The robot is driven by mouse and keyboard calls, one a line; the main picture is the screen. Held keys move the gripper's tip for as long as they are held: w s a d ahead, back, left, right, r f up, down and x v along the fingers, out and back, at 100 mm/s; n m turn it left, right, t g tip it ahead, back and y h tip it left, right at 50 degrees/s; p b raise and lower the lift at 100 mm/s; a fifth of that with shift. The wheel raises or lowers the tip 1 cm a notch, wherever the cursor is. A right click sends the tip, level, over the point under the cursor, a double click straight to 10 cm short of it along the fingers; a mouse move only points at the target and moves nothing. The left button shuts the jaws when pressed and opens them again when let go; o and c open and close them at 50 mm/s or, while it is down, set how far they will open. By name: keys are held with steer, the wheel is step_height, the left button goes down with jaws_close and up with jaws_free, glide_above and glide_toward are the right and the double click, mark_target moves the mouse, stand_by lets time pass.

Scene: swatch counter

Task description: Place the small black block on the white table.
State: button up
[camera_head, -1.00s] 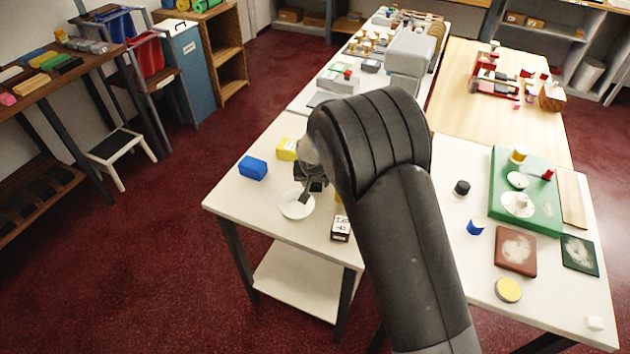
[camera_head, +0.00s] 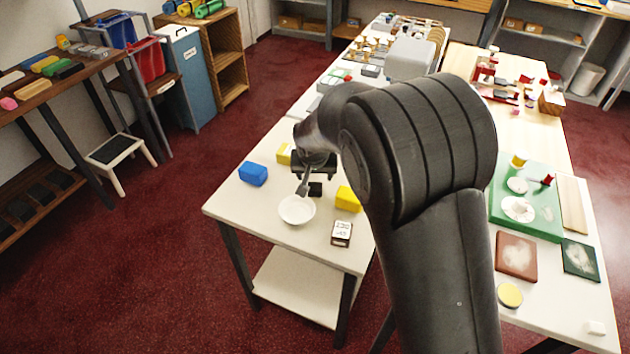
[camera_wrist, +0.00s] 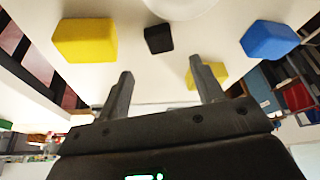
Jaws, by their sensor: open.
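The small black block (camera_head: 315,188) lies on the white table (camera_head: 262,215), just behind the white bowl (camera_head: 297,209). In the wrist view the black block (camera_wrist: 158,38) shows whole, between a yellow block (camera_wrist: 85,40) and the bowl's rim (camera_wrist: 182,8). My gripper (camera_wrist: 165,80) is open and empty, its two fingers apart. The block is beyond the fingertips in that view and not between them. In the head view my gripper (camera_head: 308,176) is above the table near the block, partly hidden by my own arm.
A blue block (camera_head: 253,174) is at the table's left. One yellow block (camera_head: 348,199) stands right of the black block, another (camera_head: 284,154) behind my gripper. A small labelled box (camera_head: 341,233) sits near the front edge. My arm covers the table's right part.

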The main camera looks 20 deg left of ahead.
steer(key=shift+v, duration=1.5)
steer(key=s+d+r+m, duration=0.1)
steer(key=s+d+r, duration=0.1)
steer(key=d+r, duration=0.75)
steer(key=s+d+r+m, duration=0.1)
steer(key=d+r, duration=0.3)
steer(key=d, duration=1)
steer(key=s+d+r+m+t+h, duration=0.1)
steer(key=s+d+r, duration=0.3)
steer(key=s+d, duration=1.4)
steer(key=shift+s+m+t+h, duration=0.3)
steer(key=shift+s+m, duration=0.15)
steer(key=shift+m, duration=0.35)
steer(key=shift+o, duration=0.5)
steer(key=shift+s+d+f, duration=0.15)
steer(key=shift+s+d, duration=0.1)
steer(key=shift+s, duration=0.2)
steer(key=shift+w, duration=0.15)
